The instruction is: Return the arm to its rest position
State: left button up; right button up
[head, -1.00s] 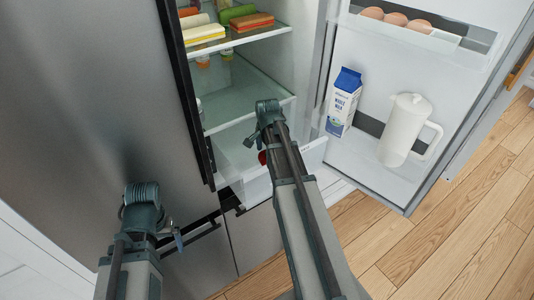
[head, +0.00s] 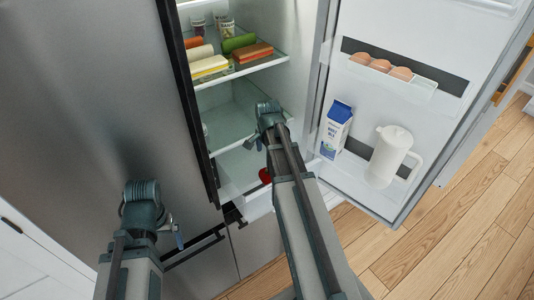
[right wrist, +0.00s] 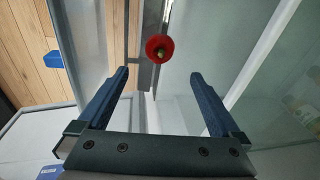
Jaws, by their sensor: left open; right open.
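My right arm reaches up the middle of the head view, and its gripper (head: 268,118) is in front of the open fridge, by the shelves. In the right wrist view this gripper (right wrist: 158,95) is open, with nothing between its two blue fingers. A round red thing (right wrist: 160,48) lies beyond the fingertips; it also shows in the head view (head: 265,176) beside my right arm. My left gripper (head: 178,236) is at the lower left in front of the closed steel door. It is open, and no thing shows in it.
The open fridge door (head: 408,205) at right bears eggs (head: 380,66), a milk carton (head: 335,130) and a white pitcher (head: 389,157). Packaged food lies on the upper shelf (head: 262,66). The closed steel door (head: 95,100) stands at left. Wooden floor (head: 450,240) is clear at lower right.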

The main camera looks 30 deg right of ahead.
aim_at(267, 171)
dwell(0.4)
jog(key=f+b, duration=0.4)
jog(key=w+f+b, duration=0.1)
jog(key=f+b, duration=0.3)
jog(key=w+d+f+b, duration=0.1)
jog(key=f+b, duration=0.3)
jog(key=shift+s, duration=0.1)
jog(key=shift+r, duration=0.2)
notch_tip(267, 171, up, 12)
jog(key=s+a+p, duration=0.1)
jog(key=s+p, duration=0.1)
jog(key=p, duration=1)
jog(key=f+b, duration=0.4)
jog(key=w+f+b, duration=0.1)
jog(key=f+b, duration=0.3)
jog(key=w+d+f+b, duration=0.1)
jog(key=f+b, duration=0.3)
jog(key=shift+f, duration=0.3)
notch_tip(267, 171, up, 11)
jog(key=p, duration=1)
jog(key=shift+f, duration=0.1)
jog(key=shift+s+r+p, duration=0.1)
jog(key=shift+r+p, duration=0.3)
jog(key=shift+p, duration=0.15)
